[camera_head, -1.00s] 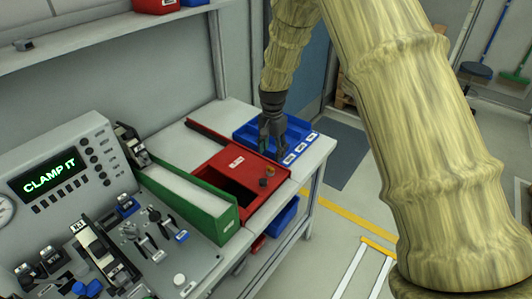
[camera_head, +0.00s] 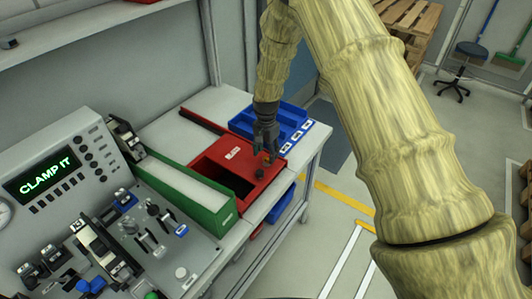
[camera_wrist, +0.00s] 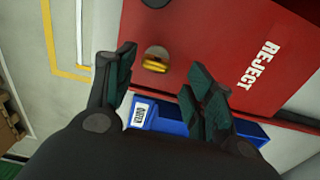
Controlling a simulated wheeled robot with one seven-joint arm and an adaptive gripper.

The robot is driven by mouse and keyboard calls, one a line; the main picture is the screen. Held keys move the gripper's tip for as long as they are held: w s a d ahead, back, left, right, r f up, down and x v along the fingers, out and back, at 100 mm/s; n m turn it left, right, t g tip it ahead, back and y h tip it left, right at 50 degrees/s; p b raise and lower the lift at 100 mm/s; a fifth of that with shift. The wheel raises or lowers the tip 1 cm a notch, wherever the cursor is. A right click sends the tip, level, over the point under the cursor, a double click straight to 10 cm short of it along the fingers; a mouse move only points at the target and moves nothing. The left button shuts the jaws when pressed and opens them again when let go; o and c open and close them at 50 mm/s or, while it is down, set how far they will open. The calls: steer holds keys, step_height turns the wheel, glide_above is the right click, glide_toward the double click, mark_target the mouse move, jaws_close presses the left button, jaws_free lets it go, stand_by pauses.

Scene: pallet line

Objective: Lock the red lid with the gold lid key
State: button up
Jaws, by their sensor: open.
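The red lid (camera_head: 238,158) covers part of a red box on the bench, with a dark opening beside it. In the wrist view the lid (camera_wrist: 215,45) bears the word REJECT. The gold lid key (camera_wrist: 154,63) sits at a round hole in the lid's surface. My gripper (camera_wrist: 163,70) is open and empty, its fingers on either side of the key in the picture; I cannot tell whether they touch it. In the head view my gripper (camera_head: 266,154) hangs low over the lid and mostly hides the key.
A blue compartment tray (camera_head: 312,124) stands just behind the red box. A green-walled bin (camera_head: 219,222) stands in front of it. The control panel (camera_head: 60,165) reads CLAMP IT, with clamps and levers nearby. A dark knob (camera_head: 260,175) stands close to my gripper.

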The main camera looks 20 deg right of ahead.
steer(key=shift+s+d+f, duration=0.1)
steer(key=shift+f, duration=0.1)
steer(key=shift+s+f+p, duration=0.15)
steer(key=shift+s+p, duration=0.15)
steer(key=shift+s, duration=0.3)
steer(key=shift+w+f, duration=0.45)
steer(key=shift+f, duration=0.05)
steer(key=shift+s+r, duration=0.2)
steer(key=shift+r, duration=0.05)
steer(key=c, duration=0.5)
steer(key=shift+f, duration=0.1)
steer(key=c, duration=0.5)
